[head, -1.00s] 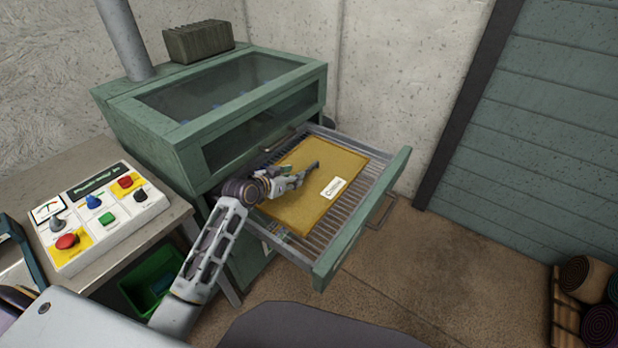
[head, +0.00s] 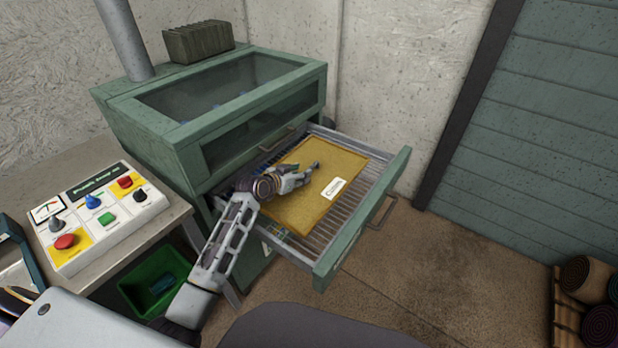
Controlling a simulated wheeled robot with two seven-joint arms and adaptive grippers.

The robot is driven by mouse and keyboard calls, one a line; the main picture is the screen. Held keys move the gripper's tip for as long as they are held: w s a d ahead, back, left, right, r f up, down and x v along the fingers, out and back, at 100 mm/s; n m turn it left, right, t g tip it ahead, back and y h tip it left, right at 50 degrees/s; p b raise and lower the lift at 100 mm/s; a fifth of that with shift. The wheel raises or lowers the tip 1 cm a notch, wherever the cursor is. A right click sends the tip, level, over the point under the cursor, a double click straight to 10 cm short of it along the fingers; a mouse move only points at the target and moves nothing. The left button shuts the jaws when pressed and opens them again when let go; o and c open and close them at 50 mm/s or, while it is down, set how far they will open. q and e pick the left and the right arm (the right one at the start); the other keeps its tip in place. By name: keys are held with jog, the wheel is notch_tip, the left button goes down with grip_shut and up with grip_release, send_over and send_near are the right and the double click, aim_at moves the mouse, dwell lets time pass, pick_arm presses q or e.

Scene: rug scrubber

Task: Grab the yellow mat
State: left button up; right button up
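The yellow mat (head: 335,165) lies flat on the wire rack of the open drawer (head: 338,238). It carries a small white label (head: 334,187) near its right side. My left gripper (head: 309,171) is over the left part of the mat, with its fingers pointing right toward the mat's middle. The gripper hides a little of the mat's left edge. I cannot tell whether it touches the mat or whether its fingers are apart. My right gripper is not in view.
The green machine (head: 215,110) with a glass top stands behind the drawer. A control box (head: 98,217) with coloured knobs sits on the table at left. A green bin (head: 157,283) is below. Rolled rugs (head: 583,275) lie at far right. The floor right of the drawer is clear.

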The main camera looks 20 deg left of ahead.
aim_at(312, 165)
pick_arm(q)
jog(key=shift+x, duration=1)
jog(key=shift+a+x, duration=0.2)
jog(key=shift+x, duration=0.8)
jog(key=shift+w+d+f, duration=0.15)
jog(key=shift+w+f, duration=0.1)
jog(key=shift+w, duration=0.25)
jog(key=shift+c, duration=1.6)
jog(key=c, duration=0.5)
grip_shut()
jog(key=shift+r, duration=0.2)
jog(key=shift+w+r, duration=0.1)
jog(key=shift+r, duration=0.45)
jog(key=d, duration=0.1)
jog(key=s+d, duration=0.1)
jog(key=d, duration=0.2)
jog(key=shift+s+r, duration=0.25)
jog(key=shift+r, duration=0.05)
notch_tip(312, 165, up, 13)
jog(key=shift+p, duration=0.45)
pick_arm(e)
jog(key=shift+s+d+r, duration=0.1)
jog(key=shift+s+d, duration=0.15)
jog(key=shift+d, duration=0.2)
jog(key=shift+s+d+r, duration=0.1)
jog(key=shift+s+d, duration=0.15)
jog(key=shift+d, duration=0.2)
